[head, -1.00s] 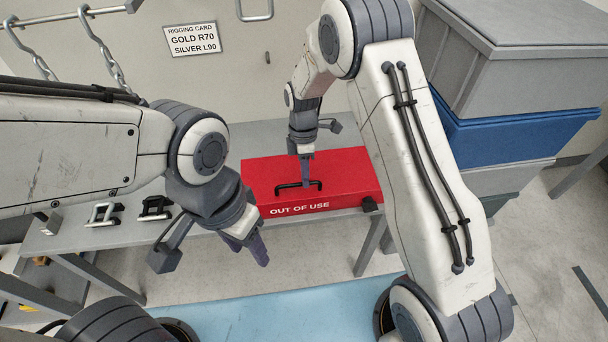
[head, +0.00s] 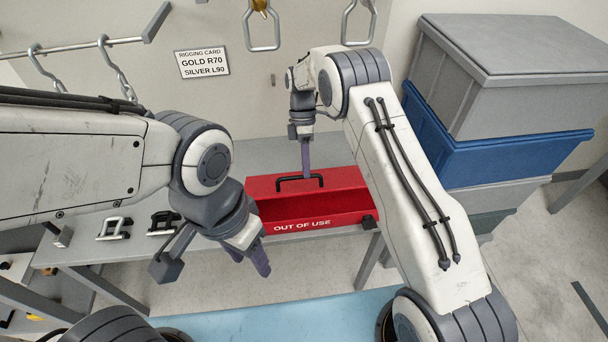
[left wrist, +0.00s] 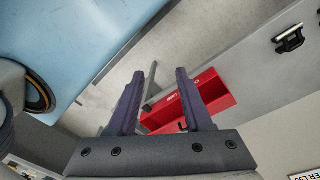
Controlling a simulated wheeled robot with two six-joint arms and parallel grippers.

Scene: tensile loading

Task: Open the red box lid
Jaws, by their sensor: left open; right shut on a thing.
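The red box (head: 345,221), marked "OUT OF USE", sits on the grey bench. Its red lid (head: 338,181) is tilted up at the front, hinged at the back, and the dark inside shows below it. My right gripper (head: 306,174) is shut on the black lid handle (head: 288,181) from above. My left gripper (head: 250,258) is open and empty, in front of and left of the box, apart from it. In the left wrist view its two fingers (left wrist: 157,98) are spread, and the open box (left wrist: 213,88) shows behind them.
A silver shackle (head: 114,228) and a black shackle (head: 163,222) lie on the bench left of the box. Stacked grey and blue crates (head: 490,140) stand at the right. Chains hang from a rail (head: 90,46) at the upper left. A rigging card (head: 202,63) is on the wall.

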